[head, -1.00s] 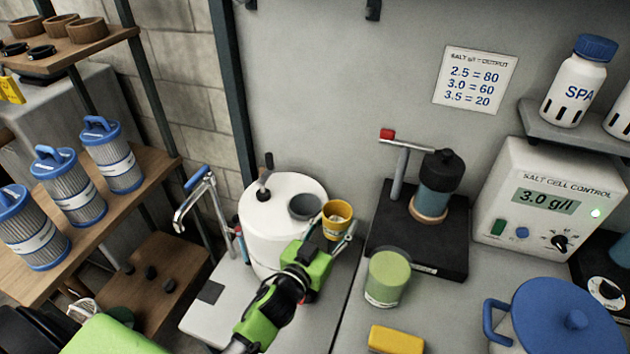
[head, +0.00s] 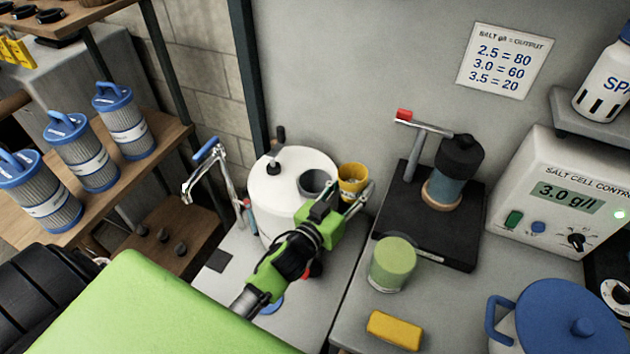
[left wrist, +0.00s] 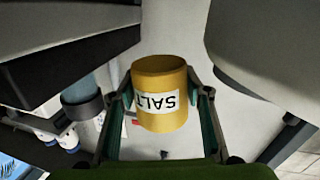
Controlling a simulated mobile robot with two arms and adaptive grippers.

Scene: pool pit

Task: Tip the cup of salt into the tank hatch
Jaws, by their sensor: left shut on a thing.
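The yellow cup (head: 352,182) labelled SALT is in my left gripper (head: 347,203), whose fingers are shut on its sides. Pale contents show inside its rim in the head view. In the left wrist view the cup (left wrist: 160,80) sits between the fingers of my left gripper (left wrist: 160,108), its label upside down. The white tank (head: 268,215) has a round grey hatch opening (head: 316,184) on its top right. The cup is just right of the hatch, at about rim height. I cannot tell whether it is slightly tilted. My right gripper is not in view.
A black-handled lever (head: 276,160) stands on the tank top, and a tap (head: 205,170) is to its left. Right of the arm are a green jar (head: 392,265), a yellow block (head: 394,329), a black stand (head: 425,225) and a blue-lidded pot (head: 560,320). Filters (head: 88,155) stand on the left shelf.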

